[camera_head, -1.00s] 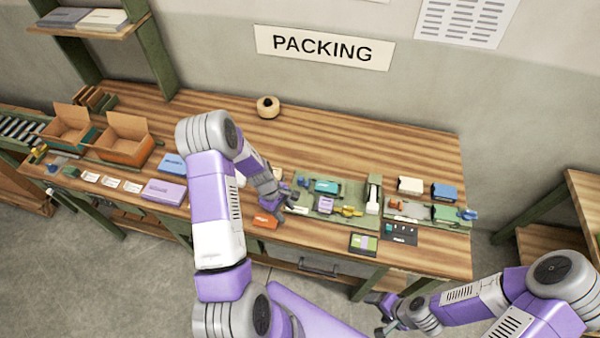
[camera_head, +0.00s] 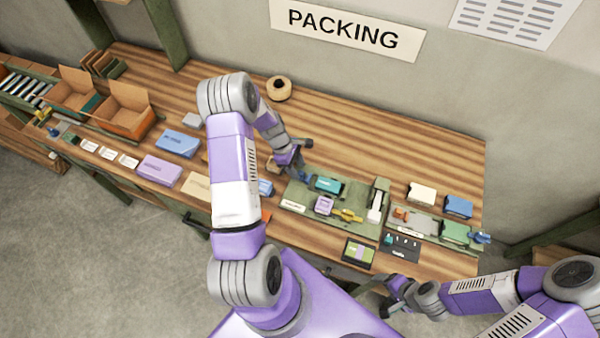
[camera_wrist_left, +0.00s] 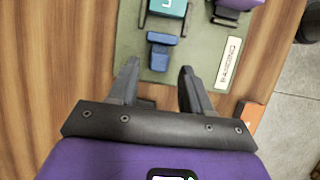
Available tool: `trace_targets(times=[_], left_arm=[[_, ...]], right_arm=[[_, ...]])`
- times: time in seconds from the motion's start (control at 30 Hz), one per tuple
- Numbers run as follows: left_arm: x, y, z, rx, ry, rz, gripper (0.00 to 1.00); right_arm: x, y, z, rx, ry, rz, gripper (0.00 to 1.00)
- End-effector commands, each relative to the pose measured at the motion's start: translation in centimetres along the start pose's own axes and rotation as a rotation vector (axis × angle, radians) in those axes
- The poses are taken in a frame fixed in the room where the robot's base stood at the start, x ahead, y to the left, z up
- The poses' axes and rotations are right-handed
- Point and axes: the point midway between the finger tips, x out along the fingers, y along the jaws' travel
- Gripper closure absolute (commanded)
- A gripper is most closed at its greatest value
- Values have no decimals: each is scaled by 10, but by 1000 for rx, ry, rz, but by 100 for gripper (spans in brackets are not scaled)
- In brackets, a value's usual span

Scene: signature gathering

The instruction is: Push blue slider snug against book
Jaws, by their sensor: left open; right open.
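The blue slider (camera_wrist_left: 161,50) sits on the green banding board (camera_wrist_left: 128,45) in the left wrist view. The teal book (camera_wrist_left: 165,8) lies just beyond it, cut off by the top edge, with a small gap between them. My left gripper (camera_wrist_left: 158,72) is open and empty, its fingers on either side and just short of the slider. In the head view my left gripper (camera_head: 298,160) is at the board's left end, and the teal book (camera_head: 328,185) lies to its right. My right gripper (camera_head: 393,298) is open, low in front of the table.
A purple book (camera_head: 323,205) and a yellow clamp-like piece (camera_head: 348,215) are on the same board. The banding label (camera_wrist_left: 229,62) lies right of my fingers. An orange item (camera_wrist_left: 246,117) is near the right finger. Bare wood (camera_wrist_left: 55,60) is free to the left.

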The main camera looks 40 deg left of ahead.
Motion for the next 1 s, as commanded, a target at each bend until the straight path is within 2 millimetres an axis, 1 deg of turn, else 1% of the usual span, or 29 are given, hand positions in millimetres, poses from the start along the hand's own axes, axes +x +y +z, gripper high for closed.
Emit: trace_targets(times=[0.03, 0.13, 0.23, 0.43, 0.47, 0.6, 0.77, 0.8, 1.0], left_arm=[[13, -1, -1, 1, -2, -3, 51], [23, 0, -1, 2, -1, -1, 51], [27, 0, 0, 2, 0, 0, 51], [26, 0, 1, 2, 0, 0, 51], [26, 0, 1, 2, 0, 0, 53], [26, 0, 0, 2, 0, 0, 74], [26, 0, 0, 2, 0, 0, 99], [26, 0, 0, 2, 0, 0, 100], [26, 0, 0, 2, 0, 0, 100]], right_arm=[[8, 3, -1, 0, 0, 0, 28], [14, 5, -1, 0, 1, 0, 28], [15, 6, -1, 0, 1, 0, 28], [14, 5, -1, 0, 1, 0, 28], [14, 5, -1, 0, 1, 0, 28], [14, 5, -1, 0, 1, 0, 28], [14, 5, -1, 0, 1, 0, 28], [14, 5, -1, 0, 1, 0, 28], [14, 5, -1, 0, 1, 0, 28]])
